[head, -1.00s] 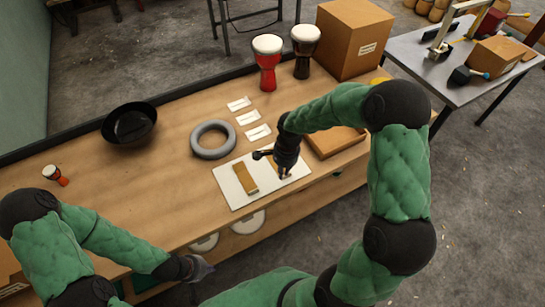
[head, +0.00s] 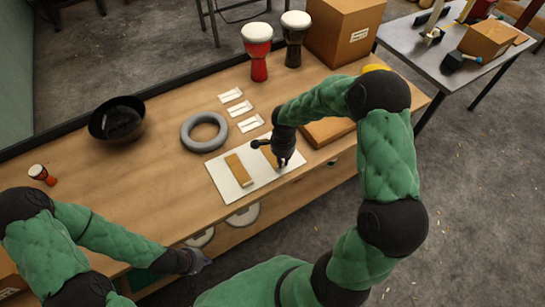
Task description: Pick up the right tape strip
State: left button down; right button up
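A white board (head: 222,188) lies near the front edge of the wooden table, bearing two tan tape strips. The left tape strip (head: 238,170) lies in full view. The right tape strip (head: 269,154) is partly hidden by my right gripper (head: 282,163), which points down at its right side. I cannot tell whether the fingers touch the strip, or whether they are open or shut. My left gripper (head: 199,264) is low at the table's front edge, away from the board, and its fingers are too small and dark to read.
A grey ring (head: 187,134), a dark bowl (head: 117,118) and small white packets (head: 240,108) lie behind the board. Red (head: 258,60) and dark (head: 294,55) goblet drums and a cardboard box (head: 343,35) stand at the back. A brown box (head: 326,131) sits right of the board.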

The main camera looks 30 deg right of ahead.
notch_tip(320, 180, down, 3)
jog(key=shift+a+f+b, duration=0.1)
jog(key=shift+b, duration=0.2)
grip_shut()
